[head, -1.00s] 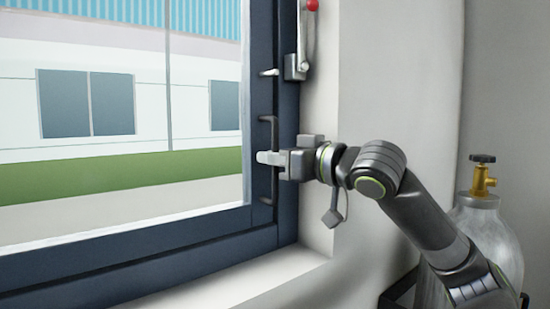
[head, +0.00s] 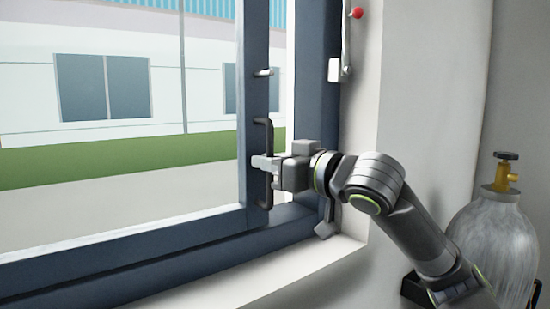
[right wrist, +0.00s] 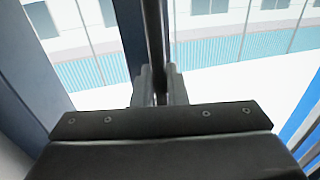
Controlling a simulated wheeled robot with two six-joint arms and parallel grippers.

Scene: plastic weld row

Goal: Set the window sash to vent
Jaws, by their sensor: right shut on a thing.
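The window sash (head: 253,100) is dark blue and framed, with an upright black pull handle (head: 264,133) on its right stile. A bright gap shows between this stile and the fixed window frame (head: 314,110), so the sash stands partly open. My right gripper (head: 264,162) is shut on the handle at about its middle. In the right wrist view, the handle bar (right wrist: 153,30) runs between the fingers (right wrist: 159,88). A small pale catch (head: 262,72) sticks out from the stile above the handle. My left gripper is not in view.
A lever with a red knob (head: 357,13) is mounted on the right side of the frame. A pale sill (head: 290,272) runs below the window. A gas cylinder (head: 492,232) with a brass valve stands at the right, beside my right arm.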

